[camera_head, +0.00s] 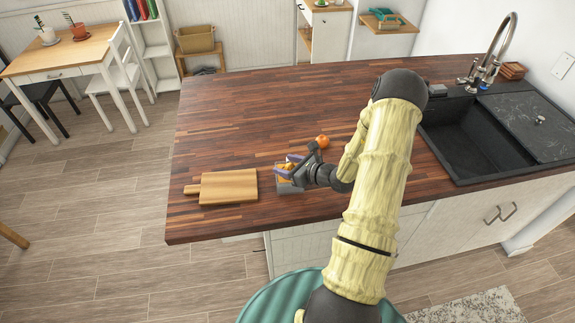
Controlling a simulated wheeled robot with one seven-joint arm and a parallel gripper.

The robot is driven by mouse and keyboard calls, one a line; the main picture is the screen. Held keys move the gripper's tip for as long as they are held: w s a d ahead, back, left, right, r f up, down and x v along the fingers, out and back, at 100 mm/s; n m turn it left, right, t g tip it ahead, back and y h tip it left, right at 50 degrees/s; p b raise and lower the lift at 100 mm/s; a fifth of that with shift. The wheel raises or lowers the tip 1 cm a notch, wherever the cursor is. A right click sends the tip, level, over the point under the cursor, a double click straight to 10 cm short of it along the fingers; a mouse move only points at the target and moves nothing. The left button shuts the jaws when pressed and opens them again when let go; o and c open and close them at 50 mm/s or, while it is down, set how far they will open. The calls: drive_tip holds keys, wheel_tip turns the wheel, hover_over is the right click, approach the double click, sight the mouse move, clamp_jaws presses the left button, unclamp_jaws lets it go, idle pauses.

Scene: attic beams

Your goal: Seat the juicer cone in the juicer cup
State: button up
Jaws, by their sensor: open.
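My gripper (289,165) is over the wooden counter, its fingers pointing left. It is open. A small yellow-orange piece (285,167), which looks like the juicer cone, shows between and just under the fingers. A greyish, see-through container (286,187), which looks like the juicer cup, stands on the counter directly below. My gripper hides part of both. The cone appears at the cup's top, but I cannot tell whether it sits level or touches the fingers.
A cutting board (229,187) lies left of the cup. An orange fruit (322,141) lies behind my gripper. The black sink (465,140) and tap (493,55) are at the right. The counter's back left (240,115) is clear.

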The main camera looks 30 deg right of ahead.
drive_tip(key=shift+r+p, duration=0.5)
drive_tip(key=shift+r, duration=0.1)
drive_tip(key=shift+s+d, duration=0.25)
drive_tip(key=shift+s, duration=0.1)
drive_tip(key=b+v, duration=0.3)
drive_tip(key=v, duration=0.8)
drive_tip(key=shift+s+r, duration=0.1)
drive_tip(key=shift+r, duration=0.05)
